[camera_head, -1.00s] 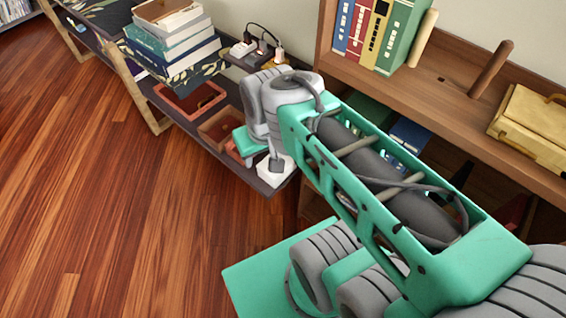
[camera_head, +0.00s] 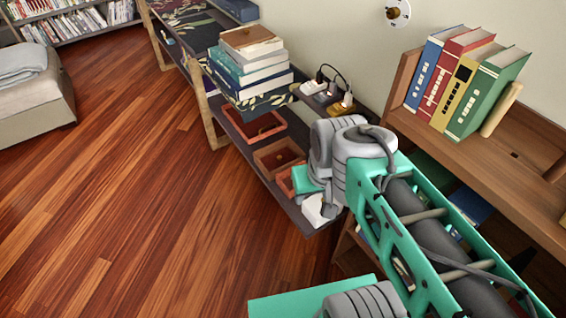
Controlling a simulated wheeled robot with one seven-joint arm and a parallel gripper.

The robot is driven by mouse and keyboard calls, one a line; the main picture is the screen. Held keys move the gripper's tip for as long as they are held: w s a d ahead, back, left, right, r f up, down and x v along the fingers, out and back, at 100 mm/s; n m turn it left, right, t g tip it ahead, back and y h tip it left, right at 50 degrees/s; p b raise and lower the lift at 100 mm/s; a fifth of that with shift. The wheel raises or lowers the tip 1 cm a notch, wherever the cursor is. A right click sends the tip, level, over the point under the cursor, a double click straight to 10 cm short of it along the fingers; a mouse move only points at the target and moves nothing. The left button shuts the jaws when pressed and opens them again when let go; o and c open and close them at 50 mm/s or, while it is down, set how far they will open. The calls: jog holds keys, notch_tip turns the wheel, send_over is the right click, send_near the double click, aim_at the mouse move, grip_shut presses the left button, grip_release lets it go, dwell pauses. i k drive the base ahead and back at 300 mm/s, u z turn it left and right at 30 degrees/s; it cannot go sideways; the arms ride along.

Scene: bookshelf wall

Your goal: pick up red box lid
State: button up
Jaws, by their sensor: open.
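My gripper (camera_head: 322,204) is at the end of my green and grey arm, over the near end of the low dark shelf. It is open; its fingers are small and mostly hidden by the wrist. A reddish-orange piece (camera_head: 284,182) shows just left of the wrist, partly covered by it; I cannot tell if it is the red box lid. Behind it on the same shelf are a brown open box (camera_head: 265,162) and a red shallow tray-like piece (camera_head: 240,137), which may be the lid or its box. I see nothing held.
Plugs and a power strip (camera_head: 325,92) are by the wall. Upright books (camera_head: 478,95) stand on the wooden bookcase (camera_head: 490,165) at right. The wooden floor (camera_head: 130,220) at left is clear.

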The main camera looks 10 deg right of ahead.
aim_at(274, 161)
jog(key=u, duration=0.05)
jog(key=i, duration=0.6)
jog(key=u, duration=0.45)
jog(key=i, duration=0.95)
jog(key=z, duration=0.05)
